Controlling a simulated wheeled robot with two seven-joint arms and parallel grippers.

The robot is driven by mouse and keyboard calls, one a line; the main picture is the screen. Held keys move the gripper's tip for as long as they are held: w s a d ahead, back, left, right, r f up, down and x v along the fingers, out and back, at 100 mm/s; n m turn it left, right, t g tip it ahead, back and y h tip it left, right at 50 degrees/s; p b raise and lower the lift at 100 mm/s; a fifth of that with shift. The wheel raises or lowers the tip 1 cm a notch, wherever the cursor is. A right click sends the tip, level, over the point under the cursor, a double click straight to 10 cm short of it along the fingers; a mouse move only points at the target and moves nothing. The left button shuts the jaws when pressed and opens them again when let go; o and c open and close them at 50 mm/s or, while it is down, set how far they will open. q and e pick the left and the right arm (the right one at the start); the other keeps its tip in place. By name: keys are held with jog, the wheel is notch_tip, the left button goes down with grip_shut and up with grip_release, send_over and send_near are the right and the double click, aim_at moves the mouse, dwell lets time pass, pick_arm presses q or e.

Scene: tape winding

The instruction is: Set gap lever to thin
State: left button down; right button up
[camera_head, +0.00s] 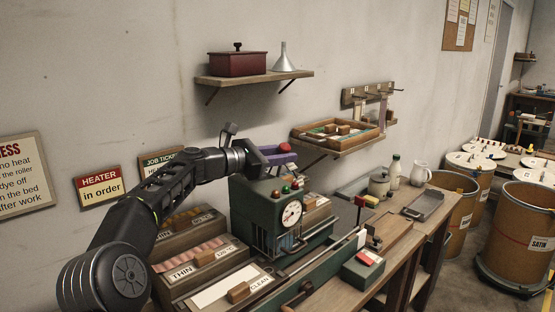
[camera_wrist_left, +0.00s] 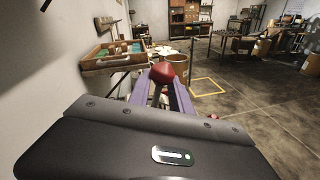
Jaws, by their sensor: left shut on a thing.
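A dark green machine (camera_head: 254,212) with a round white dial (camera_head: 291,214) stands on the bench by the wall. My left gripper (camera_head: 280,155) is above the top of this machine, its purple fingers reaching right. In the left wrist view the fingers (camera_wrist_left: 162,92) are closed on a red knob (camera_wrist_left: 162,73), which shows between their tips. It looks like the knob of the gap lever; the lever's shaft and any gap marks are hidden. Small red and green knobs (camera_head: 286,189) sit on the machine's top below the gripper. My right gripper is not in view.
A bottle (camera_head: 391,172) and white jug (camera_head: 420,174) stand farther along the bench.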

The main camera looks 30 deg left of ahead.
pick_arm(q)
jog(key=shift+s+d+f+m+y+b, duration=0.15)
jog(key=shift+d+m+b, duration=0.2)
jog(key=shift+d, duration=0.05)
jog(key=shift+s+d+f+m+y+b, duration=0.1)
jog(key=shift+d+f+m+y+b, duration=0.05)
jog(key=shift+d+m+b, duration=0.2)
jog(key=c, duration=1.2)
grip_release()
jog(key=shift+s, duration=0.1)
jog(key=b+v, duration=0.1)
jog(key=v, duration=0.6)
jog(key=shift+s+a+r+b, duration=0.1)
jog(key=shift+s+a+b, duration=0.15)
jog(key=shift+b, duration=0.1)
